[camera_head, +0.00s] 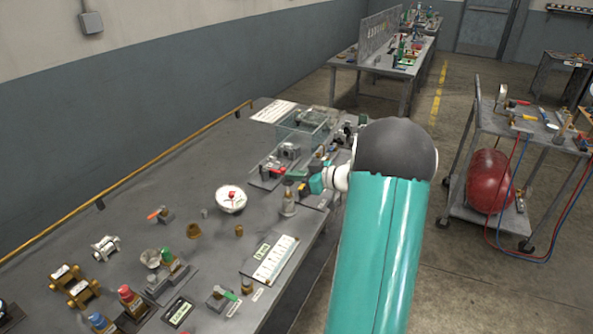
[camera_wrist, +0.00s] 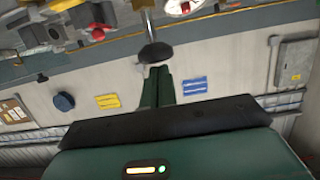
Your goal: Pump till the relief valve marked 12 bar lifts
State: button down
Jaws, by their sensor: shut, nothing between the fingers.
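My gripper (camera_head: 306,188) is shut and empty above the right edge of the workbench, its dark green fingers (camera_wrist: 158,72) together in the wrist view. A dark round knob on a metal stem (camera_wrist: 155,52) is just beyond the fingertips; I cannot tell whether they touch. A brass fitting (camera_head: 288,203) stands upright on the bench just below the gripper. Markings are too small to read, so I cannot tell which part is the 12 bar relief valve or the pump.
A clear box (camera_head: 302,128) stands behind. A cart with a red tank (camera_head: 488,182) and hoses stands at right. The floor between is clear. The wrist view appears upside down.

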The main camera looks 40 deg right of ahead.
jog(key=shift+f, duration=1.85)
jog(key=shift+r, duration=0.1)
jog(key=s+d+r, duration=0.3)
jog(key=s+r, duration=0.3)
jog(key=s, duration=0.3)
jog(key=shift+r, duration=0.3)
jog(key=shift+d, duration=0.1)
